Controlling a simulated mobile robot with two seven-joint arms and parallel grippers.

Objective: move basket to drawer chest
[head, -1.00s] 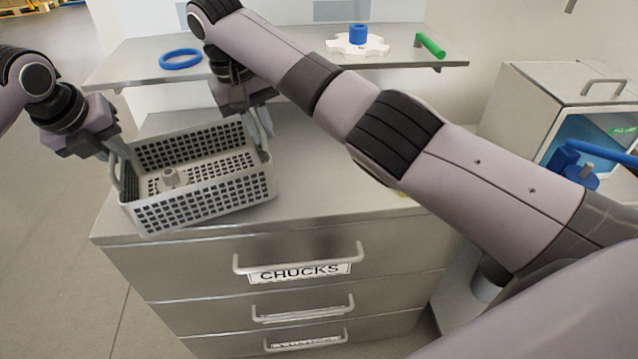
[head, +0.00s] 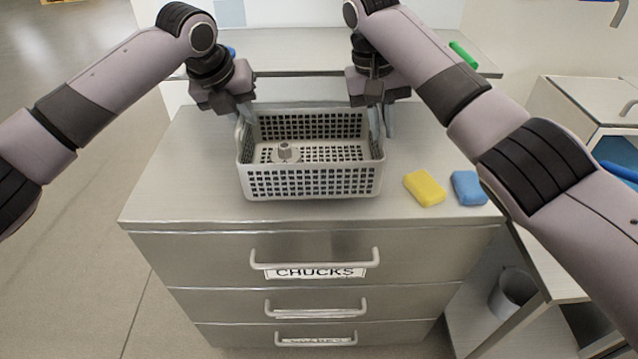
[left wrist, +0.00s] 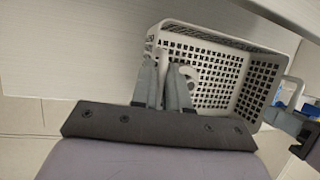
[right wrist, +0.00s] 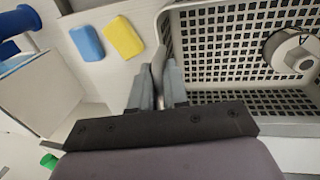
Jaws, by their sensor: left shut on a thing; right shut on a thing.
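A light grey perforated basket (head: 312,184) is at the top of the metal drawer chest (head: 190,190), towards its left and middle. A small grey round part with a knob (head: 286,152) lies inside the basket. My left gripper (head: 243,116) is shut on the basket's left end; its fingers also show at the rim in the left wrist view (left wrist: 165,85). My right gripper (head: 382,120) is shut on the basket's right end, and its fingers show in the right wrist view (right wrist: 158,85). I cannot tell whether the basket's bottom touches the chest top.
A yellow sponge (head: 425,189) and a blue sponge (head: 468,188) lie on the chest top right of the basket. A shelf (head: 300,62) runs behind, with a green item (head: 463,54) on it. A bin (head: 512,292) stands at the right. The chest's front edge is bare.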

